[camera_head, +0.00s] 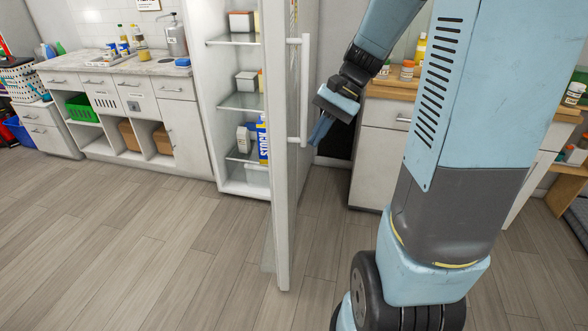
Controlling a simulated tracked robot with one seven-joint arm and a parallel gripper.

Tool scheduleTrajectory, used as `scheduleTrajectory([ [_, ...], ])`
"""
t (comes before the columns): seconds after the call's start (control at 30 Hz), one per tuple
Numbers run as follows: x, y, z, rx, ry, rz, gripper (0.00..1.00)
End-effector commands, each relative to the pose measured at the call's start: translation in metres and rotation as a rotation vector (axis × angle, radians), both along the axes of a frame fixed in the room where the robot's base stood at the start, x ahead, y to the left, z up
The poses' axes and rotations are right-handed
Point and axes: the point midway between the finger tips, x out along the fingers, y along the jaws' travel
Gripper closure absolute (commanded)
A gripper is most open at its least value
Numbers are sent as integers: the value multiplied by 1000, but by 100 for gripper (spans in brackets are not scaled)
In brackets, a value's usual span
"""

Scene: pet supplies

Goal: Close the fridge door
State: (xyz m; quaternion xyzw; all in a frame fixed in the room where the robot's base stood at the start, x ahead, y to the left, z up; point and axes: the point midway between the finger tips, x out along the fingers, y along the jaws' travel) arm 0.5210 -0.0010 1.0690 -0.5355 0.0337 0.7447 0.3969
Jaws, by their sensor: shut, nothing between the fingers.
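The white fridge (198,75) stands open in the middle of the head view, with its shelves and stored boxes showing. Its door (281,225) is swung out toward me and seen almost edge-on. A long vertical white handle (304,90) is on the door's right side. My gripper (317,133) is shut and empty, to the right of the door close to the lower end of the handle. I cannot tell whether it touches the handle or door.
A white counter (125,65) with a sink and bottles runs along the left wall. A wood-topped cabinet (379,140) with jars is behind my arm on the right. The plank floor (130,260) left of the door is clear.

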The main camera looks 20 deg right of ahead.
Motion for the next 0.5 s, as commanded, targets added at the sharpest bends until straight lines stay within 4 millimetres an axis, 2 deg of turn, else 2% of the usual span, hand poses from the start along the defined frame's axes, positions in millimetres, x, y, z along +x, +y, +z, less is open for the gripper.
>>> scheduleTrajectory([
  [0.5, 68, -34, -74, 363, 292, -299, 100],
])
